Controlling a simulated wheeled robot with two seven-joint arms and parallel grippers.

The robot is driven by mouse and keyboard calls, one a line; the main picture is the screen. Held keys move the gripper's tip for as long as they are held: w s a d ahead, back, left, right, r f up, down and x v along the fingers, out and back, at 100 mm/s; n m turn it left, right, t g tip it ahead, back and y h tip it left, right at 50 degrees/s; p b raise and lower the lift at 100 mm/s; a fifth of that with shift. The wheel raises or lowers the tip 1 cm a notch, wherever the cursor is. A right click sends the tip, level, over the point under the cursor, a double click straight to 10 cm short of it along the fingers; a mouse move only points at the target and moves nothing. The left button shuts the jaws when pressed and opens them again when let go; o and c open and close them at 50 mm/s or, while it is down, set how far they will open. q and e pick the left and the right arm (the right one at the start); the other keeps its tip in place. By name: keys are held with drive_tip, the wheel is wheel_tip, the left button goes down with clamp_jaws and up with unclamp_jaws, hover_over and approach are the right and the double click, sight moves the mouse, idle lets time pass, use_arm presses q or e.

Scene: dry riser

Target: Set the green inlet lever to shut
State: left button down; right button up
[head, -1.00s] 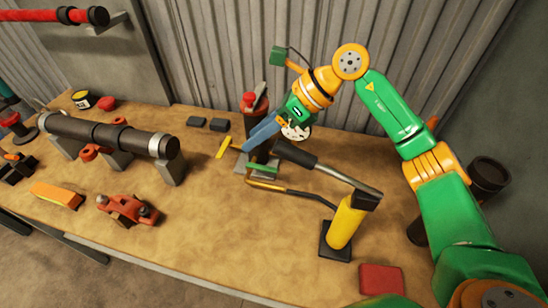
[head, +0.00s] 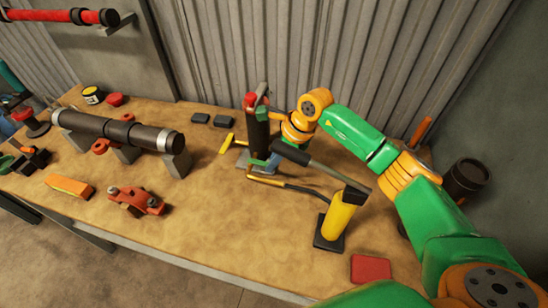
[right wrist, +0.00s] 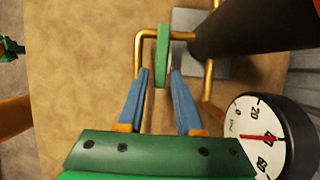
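The green inlet lever (head: 257,161) is at the foot of the dark upright riser pipe (head: 257,130). In the right wrist view the lever (right wrist: 162,55) is a green bar seen close up, beside a bent brass pipe (right wrist: 139,50). My right gripper (right wrist: 159,78) is open, with its blue fingertips on either side of the lever's near end; a gap shows on the left, and contact on the right is unclear. In the head view the right gripper (head: 270,163) is mostly hidden behind the black pump handle. My left gripper cannot be made out.
A yellow hand pump (head: 340,217) stands in front, its black handle (head: 291,153) reaching close to my right gripper. A round gauge (right wrist: 260,137) is just right of the gripper. A pipe on stands (head: 115,129) and a red clamp (head: 136,199) are left. The middle front of the bench is clear.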

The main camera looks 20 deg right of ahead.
clamp_jaws()
drive_tip(key=shift+w+a, duration=0.1)
idle(1.1)
